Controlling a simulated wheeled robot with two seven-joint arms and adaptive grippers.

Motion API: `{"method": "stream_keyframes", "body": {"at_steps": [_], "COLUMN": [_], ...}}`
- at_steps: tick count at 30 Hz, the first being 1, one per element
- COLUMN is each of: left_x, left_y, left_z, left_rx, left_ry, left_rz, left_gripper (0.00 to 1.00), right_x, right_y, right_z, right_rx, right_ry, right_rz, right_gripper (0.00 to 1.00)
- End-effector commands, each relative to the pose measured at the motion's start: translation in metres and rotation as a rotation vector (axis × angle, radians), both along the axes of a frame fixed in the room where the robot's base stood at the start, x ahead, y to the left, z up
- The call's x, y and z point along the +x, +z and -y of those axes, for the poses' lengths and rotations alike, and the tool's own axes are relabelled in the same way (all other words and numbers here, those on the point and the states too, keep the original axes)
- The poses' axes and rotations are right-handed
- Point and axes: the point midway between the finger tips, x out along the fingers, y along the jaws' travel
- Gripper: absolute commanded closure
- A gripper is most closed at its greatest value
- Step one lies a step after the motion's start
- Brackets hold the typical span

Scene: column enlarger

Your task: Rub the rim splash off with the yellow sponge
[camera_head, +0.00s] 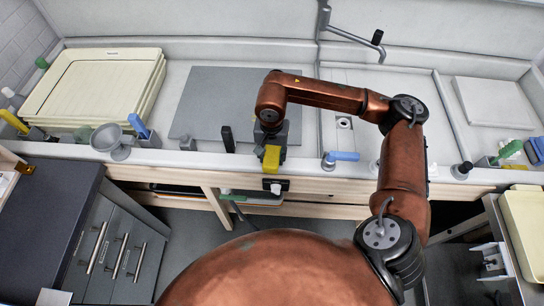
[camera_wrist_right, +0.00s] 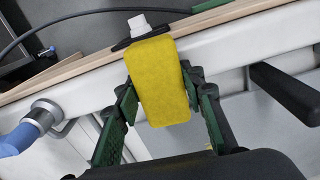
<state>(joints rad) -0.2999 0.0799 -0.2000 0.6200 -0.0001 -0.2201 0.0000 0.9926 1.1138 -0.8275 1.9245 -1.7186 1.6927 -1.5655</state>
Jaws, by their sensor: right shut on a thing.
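My right gripper (camera_head: 270,146) is above the front rim (camera_head: 185,160) of the long pale sink. It is shut on the yellow sponge (camera_head: 271,158), which hangs out over the rim. In the right wrist view, the sponge (camera_wrist_right: 160,82) sits between the green-padded fingers (camera_wrist_right: 159,115), its far end reaching across the white rim (camera_wrist_right: 90,80). I cannot tell whether the sponge touches the rim. No splash can be made out; the sponge and gripper cover part of the rim. My left gripper is not in view.
A blue-handled tap (camera_head: 341,156) stands right of the gripper, and a black post (camera_head: 228,139) stands to the left. A grey funnel (camera_head: 111,141) and stacked cream trays (camera_head: 98,84) are farther left. A grey board (camera_head: 215,95) lies behind. A black fitting (camera_head: 276,185) sits below the rim.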

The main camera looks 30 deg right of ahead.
Motion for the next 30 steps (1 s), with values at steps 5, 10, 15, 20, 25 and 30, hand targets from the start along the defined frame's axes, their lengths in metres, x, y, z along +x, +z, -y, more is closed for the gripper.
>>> {"method": "stream_keyframes", "body": {"at_steps": [5, 10, 15, 20, 25, 30], "left_x": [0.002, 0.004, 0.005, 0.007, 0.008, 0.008], "left_y": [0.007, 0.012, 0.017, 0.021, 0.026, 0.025], "left_z": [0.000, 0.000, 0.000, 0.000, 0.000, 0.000], "left_rx": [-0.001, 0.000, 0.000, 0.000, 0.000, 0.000], "left_ry": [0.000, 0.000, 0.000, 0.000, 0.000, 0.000], "left_rz": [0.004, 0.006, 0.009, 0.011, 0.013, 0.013], "left_gripper": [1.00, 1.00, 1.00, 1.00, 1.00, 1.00], "right_x": [0.001, 0.001, 0.001, 0.001, 0.000, 0.000], "right_y": [0.016, 0.029, 0.042, 0.055, 0.065, 0.066], "right_z": [0.000, 0.000, 0.000, 0.000, 0.000, 0.000], "right_rx": [0.000, 0.000, 0.000, -0.001, 0.000, -0.001], "right_ry": [-0.001, -0.001, -0.001, -0.001, -0.001, -0.001], "right_rz": [0.004, 0.004, 0.003, 0.004, 0.002, 0.001], "right_gripper": [0.98, 0.98, 0.98, 0.98, 0.98, 0.98]}}
